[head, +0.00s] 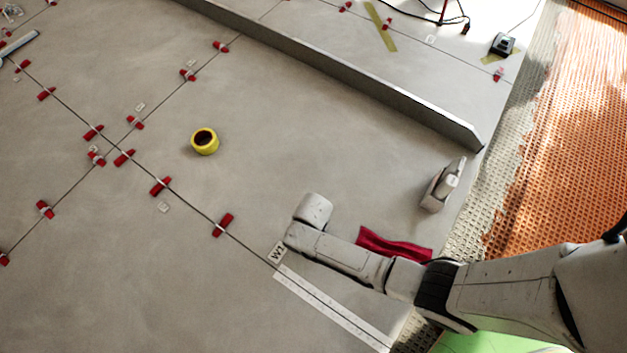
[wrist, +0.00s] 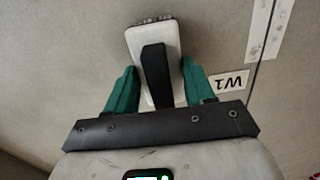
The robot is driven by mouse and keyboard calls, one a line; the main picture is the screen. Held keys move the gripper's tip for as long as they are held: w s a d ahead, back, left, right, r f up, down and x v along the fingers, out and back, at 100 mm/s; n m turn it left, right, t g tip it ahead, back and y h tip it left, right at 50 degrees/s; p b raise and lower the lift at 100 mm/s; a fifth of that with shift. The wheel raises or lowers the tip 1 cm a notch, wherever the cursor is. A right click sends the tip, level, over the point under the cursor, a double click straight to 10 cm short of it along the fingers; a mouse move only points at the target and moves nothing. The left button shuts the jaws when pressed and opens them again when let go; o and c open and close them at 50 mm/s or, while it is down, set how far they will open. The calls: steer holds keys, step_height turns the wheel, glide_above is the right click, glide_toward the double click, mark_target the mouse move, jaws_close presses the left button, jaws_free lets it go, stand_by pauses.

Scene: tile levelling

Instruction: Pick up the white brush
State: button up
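The white brush (wrist: 136,42) shows in the wrist view as a pale block with a raised black grip and dark bristles at its far end. My gripper (wrist: 160,68) has its two teal fingers apart, one on each side of the brush. The black grip touches neither finger. Whether the fingertips touch the pale block is unclear. In the head view, my arm's end (head: 313,209) is over the floor beside the W1 label (head: 278,252); the fingers and the brush are hidden there.
A red cloth (head: 394,245) lies close by my arm. A pale block-shaped tool (head: 440,187) stands farther right. A yellow tape roll (head: 204,141) sits upper left. A white ruler strip (head: 332,307) lies below my arm. Red clips (head: 222,225) line the tile joints.

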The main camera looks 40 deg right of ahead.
steer(key=c, duration=0.7)
steer(key=shift+o, duration=0.2)
steer(key=shift+r, duration=0.1)
